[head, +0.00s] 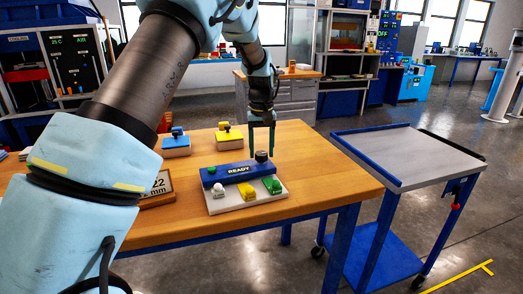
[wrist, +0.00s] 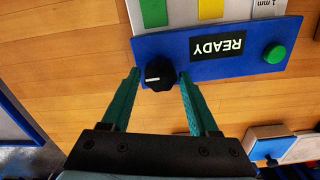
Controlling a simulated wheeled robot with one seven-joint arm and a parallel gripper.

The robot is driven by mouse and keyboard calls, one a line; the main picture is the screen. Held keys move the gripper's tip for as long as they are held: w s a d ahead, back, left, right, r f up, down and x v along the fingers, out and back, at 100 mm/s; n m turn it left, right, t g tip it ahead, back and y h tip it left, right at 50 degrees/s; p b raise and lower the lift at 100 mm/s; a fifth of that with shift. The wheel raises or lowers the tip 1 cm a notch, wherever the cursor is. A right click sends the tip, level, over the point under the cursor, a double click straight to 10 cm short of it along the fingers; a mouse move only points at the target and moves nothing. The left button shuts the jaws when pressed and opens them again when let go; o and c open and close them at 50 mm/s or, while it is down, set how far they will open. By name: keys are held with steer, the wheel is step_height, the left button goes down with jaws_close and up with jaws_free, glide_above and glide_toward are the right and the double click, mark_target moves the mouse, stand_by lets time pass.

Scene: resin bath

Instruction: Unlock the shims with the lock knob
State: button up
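The lock knob (head: 262,156) is black and round, at one end of the blue panel (head: 228,174) labelled READY. In the wrist view the knob (wrist: 160,73) carries a white mark pointing left. My gripper (head: 261,150) is open above the panel's right end. In the wrist view its two teal fingertips (wrist: 159,73) lie on either side of the knob, with narrow gaps; I cannot tell their height against it. The white shim (head: 218,190), yellow shim (head: 246,191) and green shim (head: 272,185) sit in a row in front of the panel.
A green button (wrist: 274,53) is at the panel's other end. Blue-topped (head: 176,143) and yellow-topped (head: 228,135) blocks stand behind on the wooden table (head: 310,190). A grey cart (head: 410,155) stands right of the table.

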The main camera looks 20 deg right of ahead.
mark_target(261, 153)
steer(key=shift+o, duration=1.1)
step_height(261, 153, up, 11)
steer(key=b, duration=0.2)
steer(key=shift+f, duration=0.15)
steer(key=shift+a, duration=0.1)
steer(key=a+f+n, duration=0.1)
steer(key=a+f, duration=0.1)
steer(key=a, duration=0.7)
steer(key=a+f, duration=0.2)
steer(key=a, duration=0.8)
steer(key=s+a+f, duration=0.3)
steer(key=s+a, duration=0.5)
steer(key=s+a+f+n+t, duration=0.1)
steer(key=s+a+f, duration=0.2)
steer(key=s+a, duration=0.5)
steer(key=shift+a+t, duration=0.3)
steer(key=shift+a, duration=0.35)
